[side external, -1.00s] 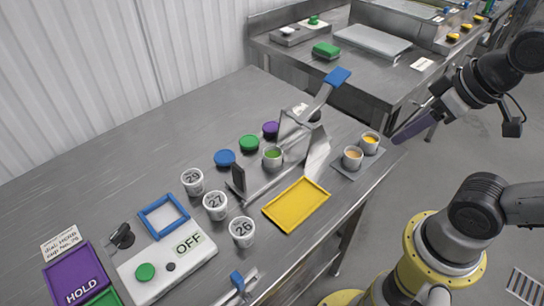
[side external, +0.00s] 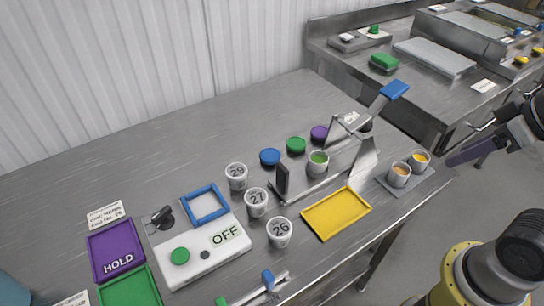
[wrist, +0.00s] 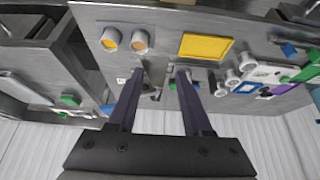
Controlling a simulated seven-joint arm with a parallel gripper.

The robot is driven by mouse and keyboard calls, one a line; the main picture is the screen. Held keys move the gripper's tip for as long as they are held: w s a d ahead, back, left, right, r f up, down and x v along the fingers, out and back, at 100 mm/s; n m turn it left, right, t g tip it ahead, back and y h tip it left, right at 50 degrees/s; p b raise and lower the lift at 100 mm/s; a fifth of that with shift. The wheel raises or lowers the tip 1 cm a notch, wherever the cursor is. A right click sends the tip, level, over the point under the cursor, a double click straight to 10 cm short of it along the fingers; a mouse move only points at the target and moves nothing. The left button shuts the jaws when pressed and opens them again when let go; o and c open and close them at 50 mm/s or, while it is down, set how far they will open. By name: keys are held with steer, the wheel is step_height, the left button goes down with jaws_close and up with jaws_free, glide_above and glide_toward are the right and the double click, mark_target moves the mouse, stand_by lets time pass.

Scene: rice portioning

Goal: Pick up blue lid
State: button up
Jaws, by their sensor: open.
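The blue lid (side external: 270,157) is a small round disc lying flat on the steel table, left of a green lid (side external: 296,145) and a purple lid (side external: 319,133). In the wrist view a small blue patch near the right finger may be this lid, but it is too small to be sure. My gripper (side external: 452,162) is at the right in the side view, beyond the table's right edge and far from the blue lid. In the wrist view my gripper (wrist: 160,72) has its two long dark fingers apart with nothing held between them.
A steel stand with a blue-handled lever (side external: 394,90) and a cup of green contents (side external: 318,162) stands between my gripper and the lids. Two filled cups (side external: 400,174) sit near the right edge. Numbered cups (side external: 256,202) and a yellow tray (side external: 336,236) lie in front. The table's back left is clear.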

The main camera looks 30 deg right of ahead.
stand_by(0.3)
steer(key=o, duration=0.8)
